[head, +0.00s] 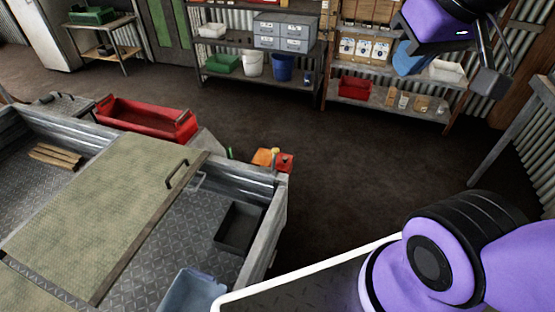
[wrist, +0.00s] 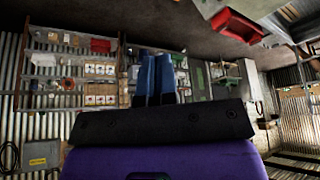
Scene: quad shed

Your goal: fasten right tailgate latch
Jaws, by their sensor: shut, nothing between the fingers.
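My gripper (wrist: 159,65) shows in the wrist view as two blue fingers side by side, shut with nothing between them. It is up in the air, with shelves behind it and apart from the trailer. In the head view my purple arm crosses the right side. A grey metal trailer (head: 279,206) fills the lower left there, its near right end panel (head: 262,240) upright. I cannot pick out the right tailgate latch in either view. The lower end of the trailer is cut off by the frame and partly hidden by my arm and base.
The trailer bed holds a green-brown panel (head: 95,205), a black tray (head: 239,228) and a blue bin (head: 190,291). A red tub (head: 147,119) and an orange-red item (head: 272,160) are beyond it. Shelves (head: 262,75) line the back wall. Dark floor (head: 350,170) between is clear.

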